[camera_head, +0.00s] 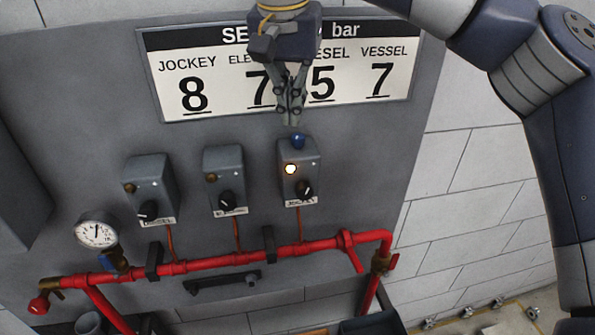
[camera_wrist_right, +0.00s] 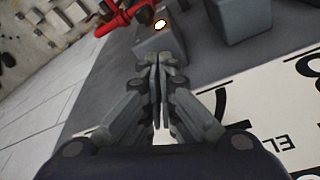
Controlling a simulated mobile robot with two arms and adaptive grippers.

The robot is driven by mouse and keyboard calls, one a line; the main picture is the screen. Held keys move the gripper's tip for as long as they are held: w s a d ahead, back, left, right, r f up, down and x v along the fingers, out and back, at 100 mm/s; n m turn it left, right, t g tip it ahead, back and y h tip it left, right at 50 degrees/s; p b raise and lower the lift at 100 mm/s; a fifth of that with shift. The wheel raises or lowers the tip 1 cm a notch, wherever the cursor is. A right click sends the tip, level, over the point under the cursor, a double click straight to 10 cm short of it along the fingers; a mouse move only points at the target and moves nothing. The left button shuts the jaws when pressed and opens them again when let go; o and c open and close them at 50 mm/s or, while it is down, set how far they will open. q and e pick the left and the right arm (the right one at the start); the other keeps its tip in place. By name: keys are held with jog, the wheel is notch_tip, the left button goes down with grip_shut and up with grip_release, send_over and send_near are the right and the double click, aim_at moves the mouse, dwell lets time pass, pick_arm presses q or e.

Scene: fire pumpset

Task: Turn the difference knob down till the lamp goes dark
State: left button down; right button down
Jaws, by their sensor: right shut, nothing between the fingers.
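The grey switch box labelled JOCKEY (camera_head: 312,158) is rightmost of three on the panel. Its round lamp (camera_head: 291,169) glows pale yellow, and it glows in the right wrist view (camera_wrist_right: 160,24) too. A black knob (camera_head: 304,189) sits on the lower front of this box. A blue knob (camera_head: 298,141) sits on its top. No marking shows which one is the difference knob. My right gripper (camera_head: 291,118) is shut and empty, pointing down just above the blue knob, seemingly apart from it. In the right wrist view its closed fingertips (camera_wrist_right: 157,58) hide the box's top and blue knob. My left gripper is out of view.
The DIESEL box (camera_head: 150,178) and a middle box (camera_head: 223,167) have dark lamps. Red pipe (camera_head: 215,262) runs below, with a pressure gauge (camera_head: 97,231) at left. A settings sign (camera_head: 178,62) reads 8, 7, 5, 7, partly behind my right gripper.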

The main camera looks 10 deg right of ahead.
jog(key=d+n+y, duration=0.1)
jog(key=n, duration=0.3)
jog(key=n+b, duration=0.1)
send_over(301, 154)
jog(key=s, duration=0.1)
jog(key=x, duration=0.2)
jog(key=s+x, duration=0.1)
jog(key=x, duration=0.1)
jog(key=shift+a+f, duration=0.15)
jog(key=shift+f, duration=0.2)
jog(key=shift+b+x, duration=0.4)
jog(key=shift+x, duration=0.4)
jog(key=shift+s, duration=0.3)
jog(key=shift+w+p, duration=0.25)
jog(key=shift+p, duration=0.1)
jog(key=shift+p, duration=0.55)
jog(key=shift+s+f, duration=0.15)
